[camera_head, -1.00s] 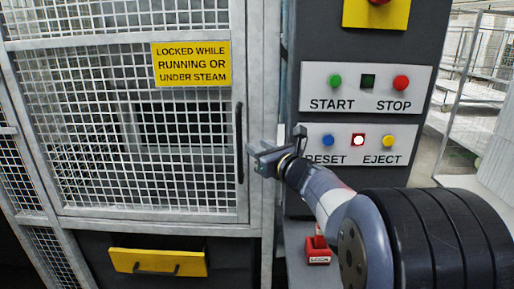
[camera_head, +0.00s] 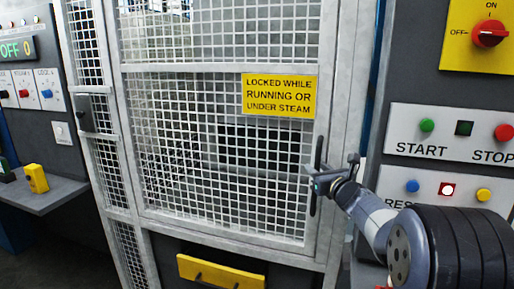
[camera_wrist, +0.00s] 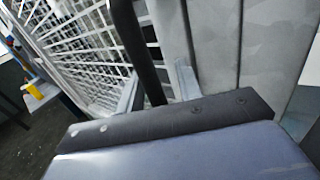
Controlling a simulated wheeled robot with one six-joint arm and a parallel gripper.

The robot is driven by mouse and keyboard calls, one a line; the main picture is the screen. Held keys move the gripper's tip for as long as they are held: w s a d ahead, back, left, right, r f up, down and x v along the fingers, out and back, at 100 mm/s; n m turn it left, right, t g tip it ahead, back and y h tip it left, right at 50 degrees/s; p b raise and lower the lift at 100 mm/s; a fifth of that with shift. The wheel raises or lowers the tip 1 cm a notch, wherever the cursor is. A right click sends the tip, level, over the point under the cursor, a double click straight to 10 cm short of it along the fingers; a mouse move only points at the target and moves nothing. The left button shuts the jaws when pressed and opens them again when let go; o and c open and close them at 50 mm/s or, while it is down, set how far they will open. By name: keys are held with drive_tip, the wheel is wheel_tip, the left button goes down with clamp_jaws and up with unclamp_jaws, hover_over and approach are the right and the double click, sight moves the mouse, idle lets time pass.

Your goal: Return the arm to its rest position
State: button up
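My gripper (camera_head: 322,183) is at the black upright handle (camera_head: 319,160) of the mesh door (camera_head: 225,67), with my arm reaching in from the lower right. In the wrist view the two grey fingers of my gripper (camera_wrist: 158,90) stand apart. The handle (camera_wrist: 137,45) runs down between them, with a gap showing on each side. I see nothing held. The door looks closed.
A panel (camera_head: 450,135) with START and STOP buttons stands to the right, above a row with a lit red-and-white button (camera_head: 447,189). A red switch (camera_head: 489,33) is above. A yellow drawer front (camera_head: 220,271) is below the door. A shelf (camera_head: 50,200) with a yellow block (camera_head: 37,178) is at left.

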drive_tip(key=shift+s+a+r+h+b, duration=0.1)
drive_tip(key=shift+s+a+h+b, duration=0.25)
drive_tip(key=shift+s+a, duration=0.25)
